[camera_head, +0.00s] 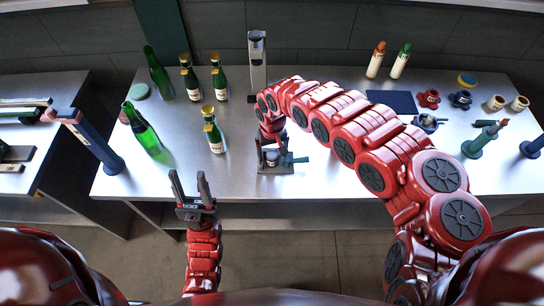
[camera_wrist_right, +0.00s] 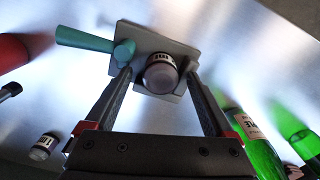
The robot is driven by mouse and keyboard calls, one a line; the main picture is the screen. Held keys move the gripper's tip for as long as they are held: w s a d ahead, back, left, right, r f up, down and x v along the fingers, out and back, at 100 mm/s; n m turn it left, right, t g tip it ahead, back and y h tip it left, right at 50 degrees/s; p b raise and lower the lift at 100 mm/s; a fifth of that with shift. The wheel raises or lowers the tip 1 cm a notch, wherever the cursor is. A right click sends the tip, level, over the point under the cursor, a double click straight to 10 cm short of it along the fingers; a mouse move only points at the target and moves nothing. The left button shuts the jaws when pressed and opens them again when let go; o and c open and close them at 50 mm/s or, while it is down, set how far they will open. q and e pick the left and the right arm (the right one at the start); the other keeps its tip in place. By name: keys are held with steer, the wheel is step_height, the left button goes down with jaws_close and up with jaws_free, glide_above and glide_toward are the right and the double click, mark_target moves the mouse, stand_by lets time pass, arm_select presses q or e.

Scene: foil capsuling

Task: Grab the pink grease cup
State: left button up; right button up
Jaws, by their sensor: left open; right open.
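A small labelled cup (camera_wrist_right: 161,72) with a dusky pink-grey face sits on a grey holder (camera_wrist_right: 184,52) with a teal handle (camera_wrist_right: 85,40). I cannot be sure it is the pink grease cup. My right gripper (camera_wrist_right: 160,78) is open, its fingers on either side of this cup with visible gaps. In the head view the holder (camera_head: 275,168) is near the table's front edge, below the right arm's end. A similar cup (camera_wrist_right: 43,146) shows at the lower left of the wrist view. My left gripper (camera_head: 189,178) is open and empty, in front of the table edge.
Several green bottles, including a tilted one (camera_head: 143,130), stand left of the holder. A grey upright device (camera_head: 257,62) is behind it. A red cup (camera_head: 429,98), a dark blue cup (camera_head: 460,99) and a dark mat (camera_head: 391,101) are at the back right.

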jaws_close()
steer(key=shift+r, duration=0.15)
stand_by(0.4)
